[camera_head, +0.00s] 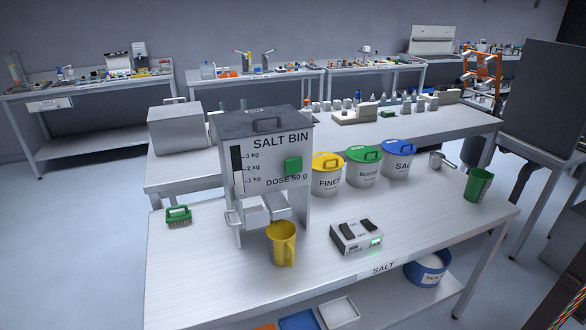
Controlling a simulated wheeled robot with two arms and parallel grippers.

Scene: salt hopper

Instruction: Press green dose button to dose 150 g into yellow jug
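The grey salt hopper (258,140) stands on the front table, marked "SALT BIN" and "DOSE 50 g". Its green dose button (293,166) is on the right of its front face, above the dose label. A black and white level strip marked in kg is on the left of that face. The yellow jug (281,243) stands upright on the table in front of the hopper's lower chute (262,212), its handle towards the front. I cannot tell whether salt is in it. Neither of my grippers shows in this view.
A white box (357,237) with black switches and a lit green display sits right of the jug. Lidded tubs, including a yellow-lidded one (327,176), line the back. A green brush (178,214) lies left; a green cup (479,185) stands right. The front table (200,280) is largely clear.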

